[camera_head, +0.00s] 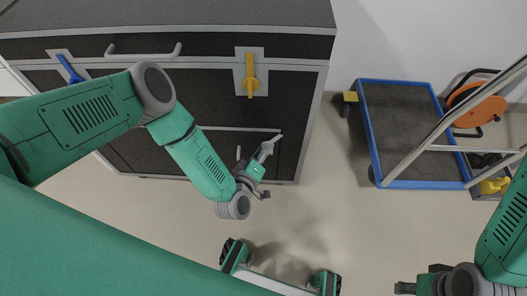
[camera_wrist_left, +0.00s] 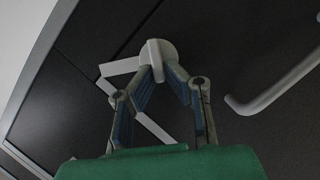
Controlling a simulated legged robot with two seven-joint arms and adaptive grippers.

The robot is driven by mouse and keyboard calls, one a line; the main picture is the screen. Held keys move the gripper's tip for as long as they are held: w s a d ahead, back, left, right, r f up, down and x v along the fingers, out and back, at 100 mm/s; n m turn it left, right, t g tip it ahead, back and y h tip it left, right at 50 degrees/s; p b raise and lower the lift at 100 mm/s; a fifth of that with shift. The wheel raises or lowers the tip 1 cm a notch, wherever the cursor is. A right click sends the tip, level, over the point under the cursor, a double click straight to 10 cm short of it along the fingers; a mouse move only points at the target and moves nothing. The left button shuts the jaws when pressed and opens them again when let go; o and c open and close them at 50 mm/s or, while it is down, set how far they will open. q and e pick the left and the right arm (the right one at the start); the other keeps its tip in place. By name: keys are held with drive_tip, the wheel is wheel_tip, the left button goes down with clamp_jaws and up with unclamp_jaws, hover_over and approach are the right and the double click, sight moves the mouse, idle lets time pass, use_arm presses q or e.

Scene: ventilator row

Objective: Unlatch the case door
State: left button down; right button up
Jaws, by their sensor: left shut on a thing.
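The case (camera_head: 215,105) is a dark cabinet with grey framing. My left gripper (camera_head: 266,150) is at its lower right in the head view. In the left wrist view the fingers (camera_wrist_left: 165,72) close from both sides on a light grey latch (camera_wrist_left: 155,52). The latch has a rounded end, and a pale angled plate (camera_wrist_left: 118,68) lies behind it. The fingers hide part of both. A yellow latch (camera_head: 250,75) and a blue latch (camera_head: 70,68) sit on the upper frame, apart from the gripper. My right gripper (camera_head: 408,287) is at the bottom right, away from the case; its fingers are unclear.
A grey bar handle (camera_wrist_left: 270,92) stands right of my left gripper in the wrist view. Another handle (camera_head: 143,54) is on the case's upper panel. A blue-edged cart (camera_head: 405,120) stands to the right, with an orange reel (camera_head: 478,105) beyond it. Open floor lies between.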

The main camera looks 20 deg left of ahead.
use_arm(q)
drive_tip(key=shift+s+a+f+n+t+h+b, duration=0.15)
drive_tip(key=shift+f+n+t+b, duration=0.2)
drive_tip(key=shift+n+b, duration=0.55)
drive_tip(key=shift+w+f+n+t+h+b, duration=0.15)
drive_tip(key=shift+n+t+b, duration=0.3)
drive_tip(key=shift+n+b, duration=0.45)
drive_tip(key=shift+s+a+f+n+t+h+b, duration=0.1)
drive_tip(key=shift+s+f+n+t+h+b, duration=0.2)
drive_tip(key=shift+n+b, duration=0.6)
drive_tip(key=shift+w+n, duration=0.15)
drive_tip(key=shift+n, duration=0.15)
drive_tip(key=c, duration=1.6)
unclamp_jaws()
drive_tip(key=shift+c, duration=0.2)
drive_tip(key=shift+r, duration=0.1)
drive_tip(key=s+a, duration=0.1)
drive_tip(key=s, duration=1)
drive_tip(key=shift+s+a, duration=0.25)
drive_tip(key=shift+s, duration=0.15)
